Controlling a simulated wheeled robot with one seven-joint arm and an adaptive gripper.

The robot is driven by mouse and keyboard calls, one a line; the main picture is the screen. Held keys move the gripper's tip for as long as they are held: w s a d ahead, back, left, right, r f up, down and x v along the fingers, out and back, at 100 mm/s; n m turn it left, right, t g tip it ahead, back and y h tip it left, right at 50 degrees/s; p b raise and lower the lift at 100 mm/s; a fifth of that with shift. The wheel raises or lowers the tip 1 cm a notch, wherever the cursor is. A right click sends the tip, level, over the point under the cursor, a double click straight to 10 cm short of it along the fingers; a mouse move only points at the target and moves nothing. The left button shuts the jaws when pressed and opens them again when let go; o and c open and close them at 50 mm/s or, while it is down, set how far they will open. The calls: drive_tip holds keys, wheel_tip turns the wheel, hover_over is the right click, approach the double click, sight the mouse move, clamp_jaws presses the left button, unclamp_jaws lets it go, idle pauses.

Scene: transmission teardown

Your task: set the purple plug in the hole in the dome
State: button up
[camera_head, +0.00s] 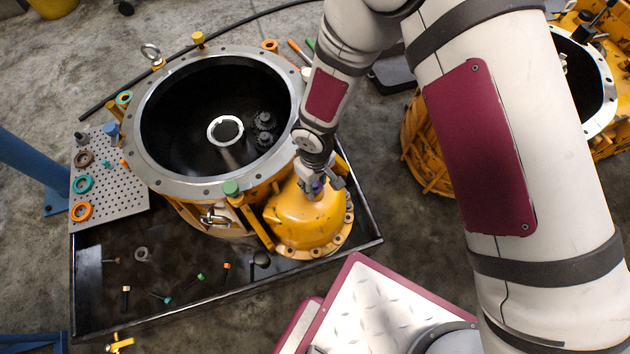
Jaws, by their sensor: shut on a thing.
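The yellow dome (300,224) stands on the black tray (371,243), in front of the large open housing. My gripper (315,184) points down at the top of the dome and is shut on the purple plug (317,188). Only a little purple shows between the fingers. The hole in the dome is hidden behind the gripper and plug. I cannot tell whether the plug touches the dome or sits in the hole.
The round transmission housing (146,178) stands left of the dome, its rim close to my arm. A perforated plate (118,196) with coloured rings lies at the tray's left. Several small bolts (126,297) lie at the tray's front. Another yellow housing (425,150) stands at right.

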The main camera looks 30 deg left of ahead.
drive_tip(key=shift+f+b, duration=0.35)
drive_tip(key=shift+f, duration=0.05)
idle(0.5)
drive_tip(key=o, duration=1.3)
wheel_tip(320, 180, up, 12)
drive_tip(key=shift+r, duration=0.1)
